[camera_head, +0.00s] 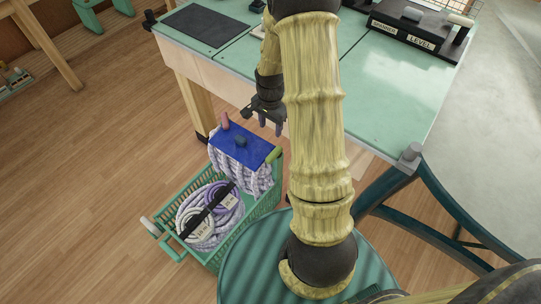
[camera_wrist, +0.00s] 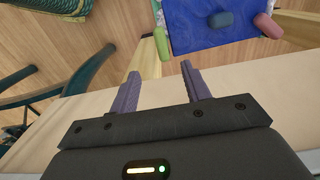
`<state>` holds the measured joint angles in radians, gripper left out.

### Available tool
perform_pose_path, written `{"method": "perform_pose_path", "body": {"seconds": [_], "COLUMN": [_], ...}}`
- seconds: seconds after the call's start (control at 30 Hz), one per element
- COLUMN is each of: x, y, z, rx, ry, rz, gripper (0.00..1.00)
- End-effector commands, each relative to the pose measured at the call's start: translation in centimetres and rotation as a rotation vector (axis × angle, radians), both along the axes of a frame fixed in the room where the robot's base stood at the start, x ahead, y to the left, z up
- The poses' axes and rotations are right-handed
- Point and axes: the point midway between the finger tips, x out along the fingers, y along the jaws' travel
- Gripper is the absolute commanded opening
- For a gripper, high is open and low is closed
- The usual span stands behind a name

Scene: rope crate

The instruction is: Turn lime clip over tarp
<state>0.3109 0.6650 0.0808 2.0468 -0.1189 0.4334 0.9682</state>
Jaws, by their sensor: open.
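The lime clip (camera_head: 274,155) sits at the right edge of the blue tarp (camera_head: 255,150), at a corner of the green crate (camera_head: 262,212). In the wrist view the lime clip (camera_wrist: 161,43) stands at the left edge of the tarp (camera_wrist: 190,38), just beyond my fingertips. The tarp lies over coiled rope at the crate's far end. My gripper (camera_head: 265,128) is above and behind the tarp, beside the table edge. In the wrist view my gripper (camera_wrist: 160,72) has its fingers apart with nothing between them.
A pink clip (camera_head: 225,121) and a dark blue clip (camera_head: 240,141) are on the tarp. Tagged rope coils (camera_head: 190,222) with a black strap fill the crate's near part. The green-topped table (camera_head: 395,105) stands close behind my gripper. Open wooden floor lies left of the crate.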

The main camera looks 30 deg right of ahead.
Motion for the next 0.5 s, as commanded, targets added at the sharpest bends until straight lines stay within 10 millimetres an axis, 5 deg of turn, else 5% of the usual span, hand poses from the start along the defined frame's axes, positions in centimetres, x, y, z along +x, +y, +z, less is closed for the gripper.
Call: {"method": "perform_pose_path", "body": {"seconds": [0.5], "x": [-0.1], "y": [0.0], "z": [-7.6], "rx": [0.000], "ry": [0.004], "rz": [0.002], "gripper": [0.47]}}
